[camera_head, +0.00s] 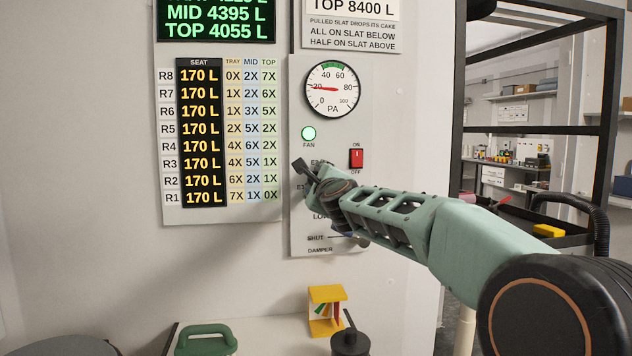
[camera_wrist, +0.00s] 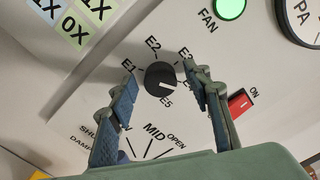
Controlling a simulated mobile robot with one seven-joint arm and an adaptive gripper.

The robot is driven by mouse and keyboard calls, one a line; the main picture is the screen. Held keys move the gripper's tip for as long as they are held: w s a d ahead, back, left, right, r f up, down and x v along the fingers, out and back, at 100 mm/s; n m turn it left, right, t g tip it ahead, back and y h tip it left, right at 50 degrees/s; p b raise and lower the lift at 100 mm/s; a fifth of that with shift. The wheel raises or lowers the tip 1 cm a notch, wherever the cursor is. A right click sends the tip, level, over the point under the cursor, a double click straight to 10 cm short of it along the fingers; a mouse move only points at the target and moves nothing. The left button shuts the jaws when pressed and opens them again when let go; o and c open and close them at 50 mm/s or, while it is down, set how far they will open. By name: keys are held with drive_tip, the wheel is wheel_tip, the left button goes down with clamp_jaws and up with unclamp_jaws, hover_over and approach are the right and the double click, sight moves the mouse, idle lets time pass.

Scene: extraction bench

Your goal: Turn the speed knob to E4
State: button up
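The speed knob (camera_wrist: 160,78) is a round black dial on the grey panel, ringed by labels E1, E2, E3 and E5. E3 is partly covered by my right finger, and the label between E3 and E5 is mostly hidden. A pale mark shows on the knob's lower right side, toward E5 or just before it; I cannot tell exactly. My gripper (camera_wrist: 160,74) is open, with one finger on each side of the knob and visible gaps between. In the head view my gripper (camera_head: 308,172) is in front of the panel and hides the knob.
A red ON/OFF switch (camera_head: 357,159) is right of the knob, close to my right finger. A lit green FAN lamp (camera_head: 309,134) and a PA gauge (camera_head: 333,89) are above. The damper scale (camera_wrist: 154,132) lies below. A yellow stand (camera_head: 327,310) is on the bench.

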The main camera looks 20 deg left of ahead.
drive_tip(key=shift+s+d, duration=0.1)
drive_tip(key=v, duration=1.1)
drive_tip(key=shift+s+d, duration=0.25)
drive_tip(key=shift+s, duration=0.1)
